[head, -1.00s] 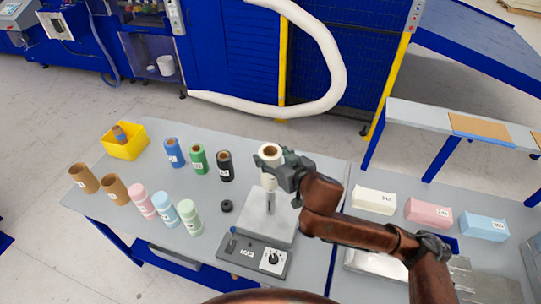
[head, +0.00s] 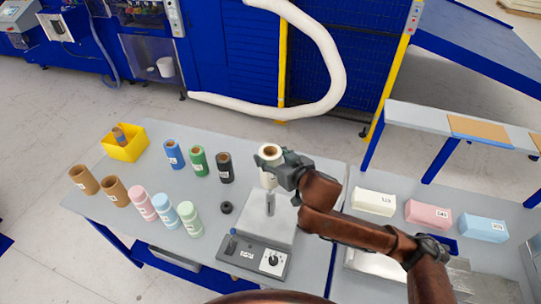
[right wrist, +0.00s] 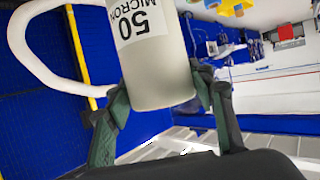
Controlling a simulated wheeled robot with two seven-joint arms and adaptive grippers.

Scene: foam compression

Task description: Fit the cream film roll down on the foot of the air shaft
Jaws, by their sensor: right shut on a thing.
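The cream film roll (head: 269,153) is a pale cylinder with a brown core, held upright. My right gripper (head: 284,172) is shut on its side. In the right wrist view the roll (right wrist: 158,70) shows a "50 MICRON" label and sits between the two fingers (right wrist: 160,98). The air shaft (head: 270,203) is a short grey upright post on a light grey plate (head: 252,217). In the head view the roll appears just above the shaft's top; whether it is exactly in line, or touching, I cannot tell. My left gripper is not in view.
A control box (head: 252,259) with a knob adjoins the plate. Blue (head: 174,155), green (head: 198,161) and black (head: 225,168) rolls stand behind left; several others stand farther left near a yellow bin (head: 124,143).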

